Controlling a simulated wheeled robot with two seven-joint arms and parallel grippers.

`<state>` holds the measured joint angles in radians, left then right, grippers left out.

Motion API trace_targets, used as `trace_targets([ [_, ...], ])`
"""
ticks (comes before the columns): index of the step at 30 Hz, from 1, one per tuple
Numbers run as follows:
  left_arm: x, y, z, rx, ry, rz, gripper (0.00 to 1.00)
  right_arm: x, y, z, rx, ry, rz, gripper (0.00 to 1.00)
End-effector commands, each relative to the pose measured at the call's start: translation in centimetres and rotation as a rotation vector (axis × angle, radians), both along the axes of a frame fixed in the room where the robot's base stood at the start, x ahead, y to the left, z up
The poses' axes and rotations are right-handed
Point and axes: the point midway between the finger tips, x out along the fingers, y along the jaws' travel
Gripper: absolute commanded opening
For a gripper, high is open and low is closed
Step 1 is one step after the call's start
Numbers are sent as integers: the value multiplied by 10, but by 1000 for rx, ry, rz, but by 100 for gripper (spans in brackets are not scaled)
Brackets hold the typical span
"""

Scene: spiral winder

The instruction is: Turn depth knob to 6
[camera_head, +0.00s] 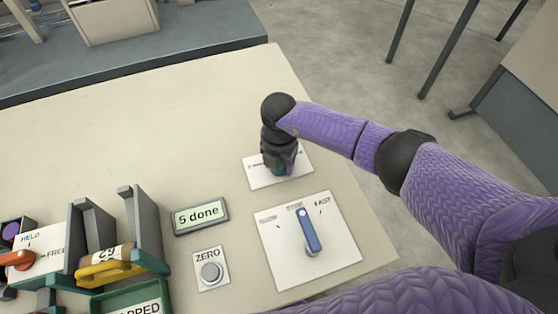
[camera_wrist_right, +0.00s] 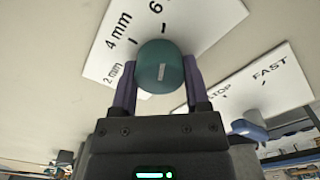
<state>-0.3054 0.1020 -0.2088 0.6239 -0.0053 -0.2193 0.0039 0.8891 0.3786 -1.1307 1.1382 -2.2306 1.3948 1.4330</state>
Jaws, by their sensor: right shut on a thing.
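The depth knob is a round teal knob with a short white line; in the right wrist view the knob (camera_wrist_right: 168,62) sits between my fingers. Its white card (camera_wrist_right: 205,22) has marks reading 2 mm, 4 mm and 6. The white line points upward in that view, roughly toward the 6 side; I cannot tell the exact mark. My right gripper (camera_head: 279,167) comes down over the knob from above in the head view and is shut on it, hiding most of it and part of its card (camera_head: 262,181). My left gripper is not in view.
A blue lever (camera_head: 309,230) on a STOP/FAST card is close in front of the knob. A HELD/FREE red lever (camera_head: 17,258) and grey brackets (camera_head: 141,225) stand at left. The table's back is clear.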

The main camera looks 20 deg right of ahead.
Motion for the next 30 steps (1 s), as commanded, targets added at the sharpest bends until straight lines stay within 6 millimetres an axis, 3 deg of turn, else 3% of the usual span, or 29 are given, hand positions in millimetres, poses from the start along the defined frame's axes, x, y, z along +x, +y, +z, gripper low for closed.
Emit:
trace_targets([
  [3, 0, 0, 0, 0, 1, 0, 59, 1, 0, 1, 0, -3, -2, 1],
  [4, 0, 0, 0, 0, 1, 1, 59, 1, 0, 1, 0, -3, -2, 64],
  [9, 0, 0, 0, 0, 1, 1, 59, 0, 0, 1, 1, -2, -1, 95],
  [17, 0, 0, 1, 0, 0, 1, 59, 0, 0, 2, 1, -1, 0, 95],
  [20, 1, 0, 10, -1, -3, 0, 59, 1, 0, 19, 2, -3, 0, 95],
  [27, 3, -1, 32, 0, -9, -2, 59, 1, 0, 81, 1, -5, 1, 95],
  [30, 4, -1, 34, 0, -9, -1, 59, 1, 0, 94, 1, -3, -1, 95],
])
